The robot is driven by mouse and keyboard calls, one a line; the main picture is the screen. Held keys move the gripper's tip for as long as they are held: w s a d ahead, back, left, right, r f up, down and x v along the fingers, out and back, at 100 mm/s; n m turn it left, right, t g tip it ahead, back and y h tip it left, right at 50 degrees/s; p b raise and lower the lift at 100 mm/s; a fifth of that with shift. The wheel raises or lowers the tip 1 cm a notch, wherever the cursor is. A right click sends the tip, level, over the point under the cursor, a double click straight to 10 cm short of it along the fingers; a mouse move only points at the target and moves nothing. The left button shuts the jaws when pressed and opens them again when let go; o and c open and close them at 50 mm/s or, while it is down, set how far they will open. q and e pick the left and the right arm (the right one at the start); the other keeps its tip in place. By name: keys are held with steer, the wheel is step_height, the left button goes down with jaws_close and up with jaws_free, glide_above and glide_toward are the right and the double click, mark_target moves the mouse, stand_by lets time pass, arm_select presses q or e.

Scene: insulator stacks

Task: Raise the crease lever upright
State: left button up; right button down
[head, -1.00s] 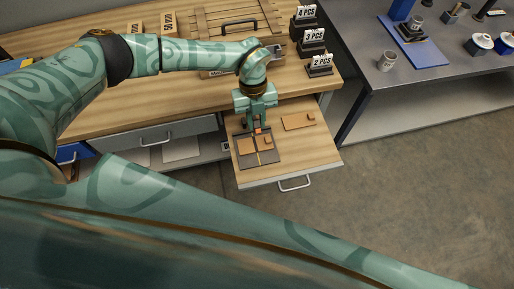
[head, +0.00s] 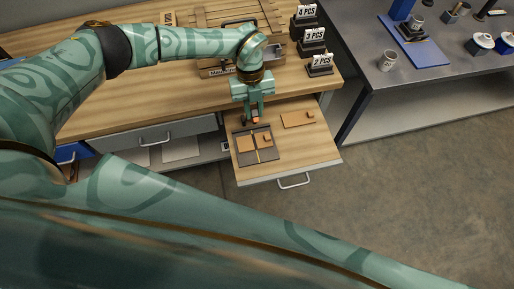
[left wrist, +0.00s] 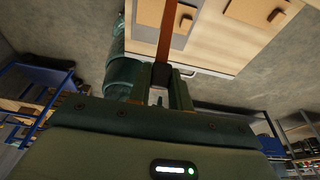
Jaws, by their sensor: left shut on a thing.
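The crease board (head: 275,156) is a dark hinged plate lying on the pulled-out drawer board, with tan pieces on it and a thin yellowish line down its middle. My left gripper (head: 253,117) is over its far edge, shut on the crease lever. The lever shows in the left wrist view as an orange-brown bar (left wrist: 168,35) running up from between the fingertips (left wrist: 160,88). In the head view the fingers hide most of the lever, so its exact tilt is hard to tell. My right gripper is out of view.
A flat tan sheet with a small block (head: 298,119) lies right of the board on the drawer (head: 310,150). A wooden workbench (head: 150,90) is behind, with black numbered stands (head: 320,65) at its right. A grey table (head: 440,80) stands further right.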

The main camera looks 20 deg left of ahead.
arm_select(q)
steer(key=shift+w+r, duration=0.1)
steer(key=shift+w+a+r+b, duration=0.15)
steer(key=shift+w+a+b, duration=0.2)
steer(key=shift+w, duration=0.15)
steer(key=shift+w+a+r+b, duration=0.2)
steer(key=shift+w+a, duration=0.15)
steer(key=shift+w, duration=0.15)
steer(key=o, duration=0.8)
steer(key=shift+s, duration=0.1)
steer(key=shift+s+d+r+p, duration=0.25)
steer(key=shift+s+r+p, duration=0.25)
steer(key=shift+p, duration=0.55)
steer(key=s+r+p, duration=0.1)
steer(key=p, duration=0.1)
steer(key=s+d+r+p, duration=0.1)
steer(key=p, duration=0.1)
steer(key=shift+d+r, duration=0.15)
steer(key=shift+d, duration=0.1)
steer(key=p, duration=0.1)
steer(key=s+d+r+p, duration=0.1)
steer(key=shift+s+r+p, duration=0.2)
steer(key=shift+s+p, duration=0.05)
steer(key=shift+p, duration=0.1)
steer(key=shift+s+d, duration=0.1)
steer(key=shift+s, duration=0.05)
